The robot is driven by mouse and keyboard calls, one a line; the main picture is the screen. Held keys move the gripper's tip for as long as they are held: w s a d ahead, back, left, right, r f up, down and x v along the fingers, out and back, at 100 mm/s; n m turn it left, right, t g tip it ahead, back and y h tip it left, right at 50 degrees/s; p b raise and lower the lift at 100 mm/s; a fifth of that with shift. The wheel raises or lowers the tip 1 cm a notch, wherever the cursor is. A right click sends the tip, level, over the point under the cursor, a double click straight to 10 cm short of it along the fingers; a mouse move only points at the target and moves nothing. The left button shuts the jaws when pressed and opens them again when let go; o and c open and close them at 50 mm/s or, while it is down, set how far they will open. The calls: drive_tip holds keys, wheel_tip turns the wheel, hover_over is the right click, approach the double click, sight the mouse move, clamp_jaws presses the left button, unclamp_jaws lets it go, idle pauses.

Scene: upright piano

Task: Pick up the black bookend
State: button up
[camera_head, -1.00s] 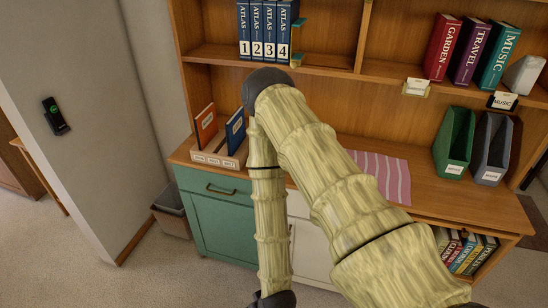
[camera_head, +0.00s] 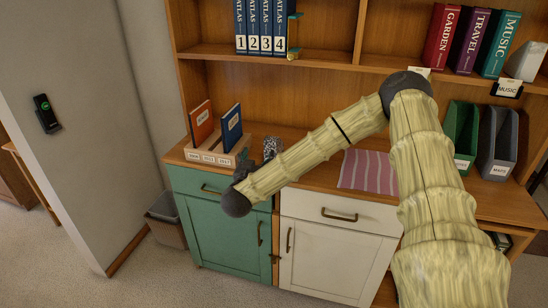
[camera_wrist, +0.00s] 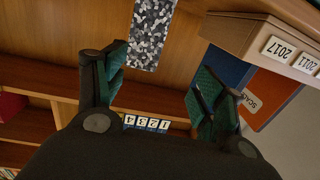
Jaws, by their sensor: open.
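A black-and-white speckled upright piece (camera_head: 272,149) stands on the wooden counter right of the card tray; it may be the black bookend, as no plain black one shows clearly. In the wrist view the speckled piece (camera_wrist: 152,32) is at the top, ahead of and between the fingers. My gripper (camera_wrist: 160,88) is open, its green-padded fingers apart with nothing between them. In the head view my gripper is a small dark shape by the tray, partly hidden by my wrist.
The wooden tray (camera_head: 208,158) with an orange and a blue book is close beside my gripper; it also shows in the wrist view (camera_wrist: 240,30). A pink striped mat (camera_head: 362,172) lies to the right. Atlas volumes (camera_head: 262,28) stand on the shelf above. Green and grey file holders (camera_head: 497,150) stand at right.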

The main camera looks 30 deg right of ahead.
sight(269, 143)
drive_tip(key=shift+d+r+m+g+h, duration=0.2)
drive_tip(key=shift+d+r+h, duration=0.15)
drive_tip(key=shift+d, duration=0.25)
drive_tip(key=shift+d+r+m+g+h, duration=0.1)
drive_tip(key=shift+d+r+m+h, duration=0.15)
drive_tip(key=shift+d+r, duration=0.3)
drive_tip(key=x, duration=0.4)
drive_tip(key=shift+d, duration=0.25)
drive_tip(key=shift+f+p+x, duration=0.2)
drive_tip(key=shift+p+x, duration=0.1)
drive_tip(key=shift+x, duration=1)
drive_tip(key=shift+f+p+x, duration=0.15)
drive_tip(key=shift+p+x, duration=0.15)
drive_tip(key=shift+x, duration=1)
drive_tip(key=shift+w+d, duration=0.35)
drive_tip(key=shift+d, duration=0.15)
drive_tip(key=shift+r, duration=0.1)
clamp_jaws()
